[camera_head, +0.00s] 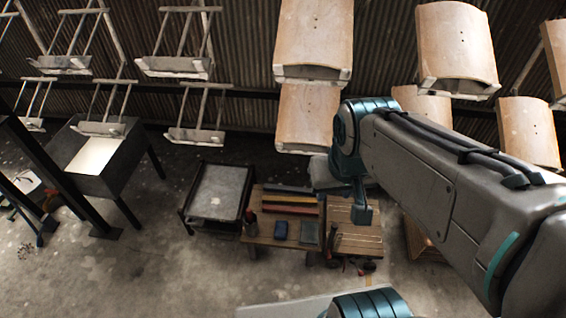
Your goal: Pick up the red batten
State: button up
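Several thin coloured battens lie side by side at the back of a low wooden workbench (262,236), low in the middle of the camera_head view. One looks blue, one yellowish, and the reddish strip nearest the front looks like the red batten (290,209). They are small and dim, so the colours are hard to separate. My arm comes in from the right.
A dark-framed cart (216,194) stands left of the bench. A blue box (281,229), a grey-green block (310,233) and a dark red bottle (250,222) sit on the bench front. Hangers with curved wooden panels (314,40) hang above.

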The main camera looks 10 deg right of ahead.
aim_at(266, 208)
jog(key=u, duration=2.1)
jog(key=i, duration=2.1)
jog(key=z, duration=3.85)
jog(key=i, duration=0.3)
jog(key=u, duration=0.1)
